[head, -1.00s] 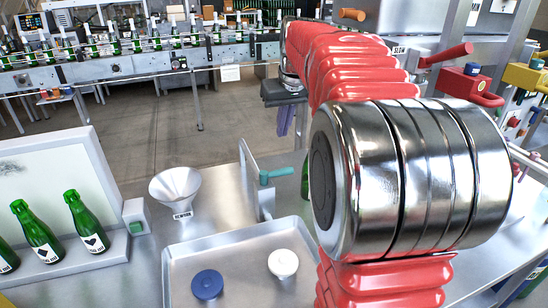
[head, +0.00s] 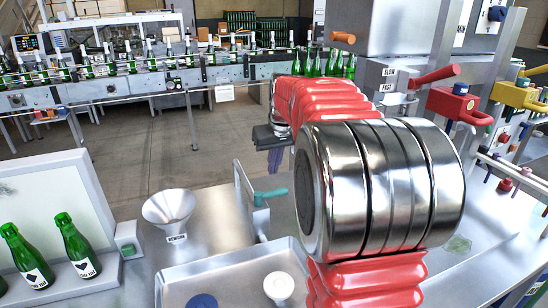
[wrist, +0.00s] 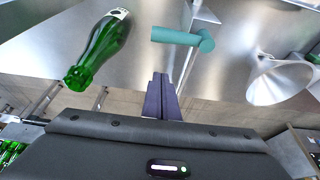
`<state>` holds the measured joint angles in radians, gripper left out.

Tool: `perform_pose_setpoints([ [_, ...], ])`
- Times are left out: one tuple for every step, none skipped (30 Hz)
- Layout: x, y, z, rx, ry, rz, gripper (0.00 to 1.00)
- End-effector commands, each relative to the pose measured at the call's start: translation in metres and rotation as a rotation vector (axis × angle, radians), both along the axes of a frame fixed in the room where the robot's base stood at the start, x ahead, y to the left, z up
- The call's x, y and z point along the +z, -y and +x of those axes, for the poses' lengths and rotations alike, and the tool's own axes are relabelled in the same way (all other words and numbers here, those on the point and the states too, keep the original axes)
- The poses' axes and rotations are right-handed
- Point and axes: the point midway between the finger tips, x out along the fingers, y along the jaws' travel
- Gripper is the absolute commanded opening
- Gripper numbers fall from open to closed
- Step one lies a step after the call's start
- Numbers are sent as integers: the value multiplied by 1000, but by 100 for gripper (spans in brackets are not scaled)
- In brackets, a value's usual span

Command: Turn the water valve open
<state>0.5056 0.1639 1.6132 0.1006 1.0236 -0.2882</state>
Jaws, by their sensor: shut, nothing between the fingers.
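A teal lever handle (head: 268,195) on a thin upright metal panel (head: 246,195) is the likely water valve; no label on it is readable. In the head view it points right, roughly level. It also shows in the wrist view (wrist: 183,37), above my fingertips and apart from them. My gripper (head: 276,160) is behind the lever, a little above it in the picture. In the wrist view its dark purple fingers (wrist: 160,97) are together and empty. My arm hides part of the space right of the lever.
A green bottle (wrist: 100,50) is near the lever in the wrist view. A white funnel (head: 168,208) stands left of the panel. A metal tray (head: 235,275) holds a blue and a white disc. Red and yellow levers are at the right. A bottle conveyor (head: 140,82) runs behind.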

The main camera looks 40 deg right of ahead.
Motion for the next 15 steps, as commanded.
perform_pose_setpoints([
  [-7, 0, 2, 0, -3, 2, 0],
  [-10, 0, 3, 0, -3, 2, 0],
  [-15, 1, 5, 0, -2, 1, 0],
  [-18, 1, 6, 0, -3, 2, 0],
  [-21, 1, 7, 1, -3, 1, 0],
  [-25, 2, 9, 1, -2, 1, 0],
  [-26, 2, 8, 0, 0, 0, 0],
  [-25, 1, 4, 0, 1, 0, 0],
  [-26, 0, 0, 0, 0, 0, 0],
  [-26, -1, -3, 0, 1, 0, 0],
  [-27, -2, -6, 0, 0, 0, 0],
  [-28, -3, -9, -1, -1, 1, 0],
  [-28, -4, -12, -1, 0, 0, 0],
  [-29, -4, -15, -1, 0, 0, 0],
  [-29, -5, -18, -1, 0, 0, 0],
])
